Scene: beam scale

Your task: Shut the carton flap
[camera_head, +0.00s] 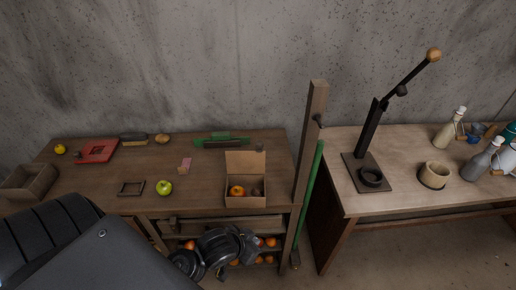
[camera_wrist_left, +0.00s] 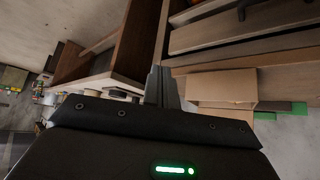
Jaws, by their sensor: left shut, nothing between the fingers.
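The open cardboard carton (camera_head: 245,202) stands near the front edge of the left table, with its flap (camera_head: 245,161) standing up at the back. An orange-red fruit (camera_head: 237,191) and a darker item lie inside. In the left wrist view a tan cardboard panel of the carton (camera_wrist_left: 222,87) shows just right of the fingers. My left gripper (camera_head: 246,241) is in front of the table, below the carton in the picture and apart from it. Its fingers (camera_wrist_left: 161,82) are shut and empty. My right gripper is in neither view.
A green apple (camera_head: 164,187) and a small dark frame (camera_head: 131,188) lie left of the carton. A green object (camera_head: 222,140) lies behind it. A wooden post (camera_head: 310,145) rises to its right. Fruit (camera_head: 270,242) sits on the shelf below.

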